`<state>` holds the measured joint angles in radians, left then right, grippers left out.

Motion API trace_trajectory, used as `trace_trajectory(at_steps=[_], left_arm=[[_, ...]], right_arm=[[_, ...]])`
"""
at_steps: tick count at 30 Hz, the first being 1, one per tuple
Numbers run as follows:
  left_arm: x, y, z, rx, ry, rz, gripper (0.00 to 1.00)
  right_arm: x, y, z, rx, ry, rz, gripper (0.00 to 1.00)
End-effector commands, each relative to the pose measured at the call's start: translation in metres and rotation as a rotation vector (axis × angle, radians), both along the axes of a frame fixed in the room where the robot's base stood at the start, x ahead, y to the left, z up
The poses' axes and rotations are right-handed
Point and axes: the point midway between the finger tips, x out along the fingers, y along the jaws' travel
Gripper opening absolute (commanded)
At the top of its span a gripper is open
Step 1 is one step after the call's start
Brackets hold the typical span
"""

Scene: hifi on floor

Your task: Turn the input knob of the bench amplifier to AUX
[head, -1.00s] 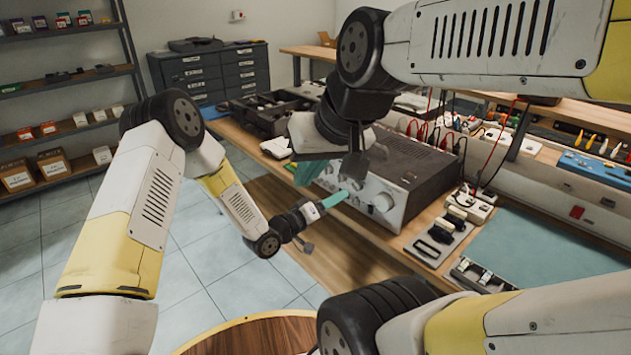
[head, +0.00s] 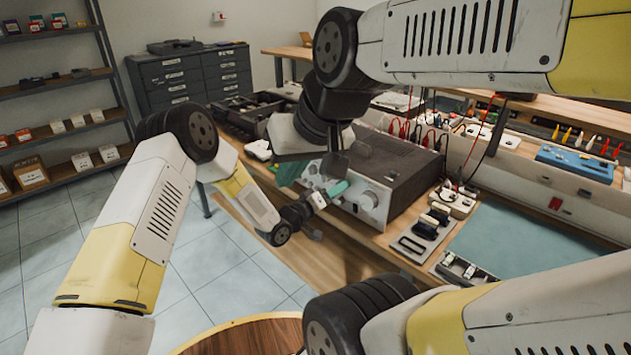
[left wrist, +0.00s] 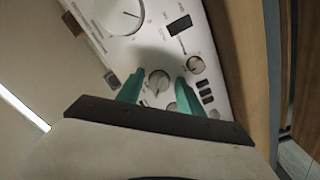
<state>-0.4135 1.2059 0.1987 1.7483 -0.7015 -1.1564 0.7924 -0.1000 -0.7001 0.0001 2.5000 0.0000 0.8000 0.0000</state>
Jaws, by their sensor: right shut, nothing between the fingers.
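The bench amplifier (head: 392,172) stands on the bench, dark-topped with a silver front and a big round knob (head: 368,200) at its right end. My left gripper (head: 338,188) is at the front panel, left of that knob. In the left wrist view its teal fingers (left wrist: 158,94) are open, one on each side of a small knob (left wrist: 158,79); contact cannot be told. Another small knob (left wrist: 195,64) sits right of the fingers, and one more (left wrist: 171,107) is partly hidden below. The labels are unreadable. My right gripper (head: 290,173) is near the panel's left end, shut and empty.
A tray of small parts (head: 420,236) and a teal mat (head: 520,250) lie right of the amplifier. Red and black leads (head: 432,140) hang behind it. Dark equipment (head: 240,118) stands at its left. The floor (head: 215,265) in front is clear.

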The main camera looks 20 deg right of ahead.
Motion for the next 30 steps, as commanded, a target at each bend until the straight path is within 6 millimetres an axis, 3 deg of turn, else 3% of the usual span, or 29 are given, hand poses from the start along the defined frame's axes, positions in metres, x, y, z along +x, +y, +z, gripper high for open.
trace_trajectory(at_steps=[1,6,19,30], left_arm=[[0.0,0.0001,0.0001,0.0,0.0,0.0,0.32],[0.0001,0.0002,0.0001,0.0,0.0,0.0,0.0],[0.0005,0.0006,-0.0003,0.026,-0.062,0.0,0.0],[0.0018,0.0012,-0.0015,0.136,-0.328,0.0,0.0]], right_arm=[[0.0,0.0,0.0,0.0,0.0,0.0,0.0],[0.0,0.0,0.0,0.0,0.0,0.0,0.0],[0.0,0.0,0.0,0.0,0.0,0.0,0.0],[0.0,0.0,0.0,0.0,0.0,0.0,0.0]])
